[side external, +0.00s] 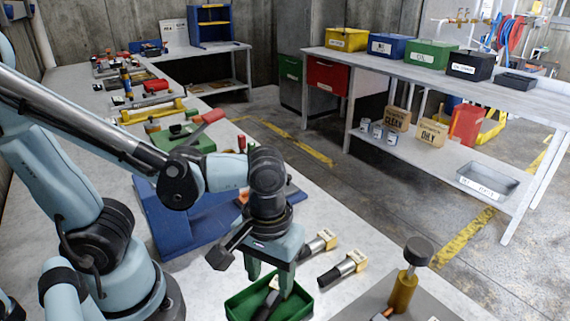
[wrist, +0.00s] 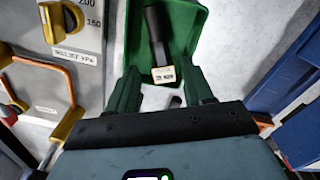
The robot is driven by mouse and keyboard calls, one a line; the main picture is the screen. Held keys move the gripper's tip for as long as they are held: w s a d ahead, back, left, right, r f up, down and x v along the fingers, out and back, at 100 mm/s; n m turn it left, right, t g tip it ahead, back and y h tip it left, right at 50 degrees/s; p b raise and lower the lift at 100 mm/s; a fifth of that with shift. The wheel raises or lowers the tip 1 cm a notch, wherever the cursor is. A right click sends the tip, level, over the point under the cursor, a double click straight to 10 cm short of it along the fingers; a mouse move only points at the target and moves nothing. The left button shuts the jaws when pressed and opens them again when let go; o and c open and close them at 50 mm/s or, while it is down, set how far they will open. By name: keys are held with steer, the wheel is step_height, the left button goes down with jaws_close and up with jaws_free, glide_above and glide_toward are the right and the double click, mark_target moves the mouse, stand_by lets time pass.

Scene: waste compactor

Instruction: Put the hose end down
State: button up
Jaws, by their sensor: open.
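A black hose end with a cream tag (wrist: 158,42) lies in the green tray (wrist: 195,22) in the wrist view. In the side view the tray (side external: 234,301) stands on the bench at the bottom, with a dark piece lying in it, partly behind a finger. My gripper (side external: 270,283) points down over the tray, its green fingers apart. In the wrist view my gripper (wrist: 165,88) is open, with the hose end's tag just beyond the gap between the fingertips. Nothing shows clamped between them. The tag's print is too small to read surely.
Two dark pieces with yellowish tags, one nearer (side external: 342,269) and one farther (side external: 318,244), lie right of the tray. A grey panel with a brass and black knob (side external: 405,285) stands at the lower right. A blue stand (side external: 180,218) is behind my gripper.

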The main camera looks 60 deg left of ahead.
mark_target(271, 298)
step_height(271, 298, up, 6)
steer(key=w+a+m+t, duration=0.5)
steer(key=w+a+t, duration=0.2)
steer(key=a, duration=0.3)
steer(key=shift+w+a+r, duration=0.35)
steer(key=shift+w+r, duration=0.1)
steer(key=shift+w, duration=0.3)
stand_by(0.7)
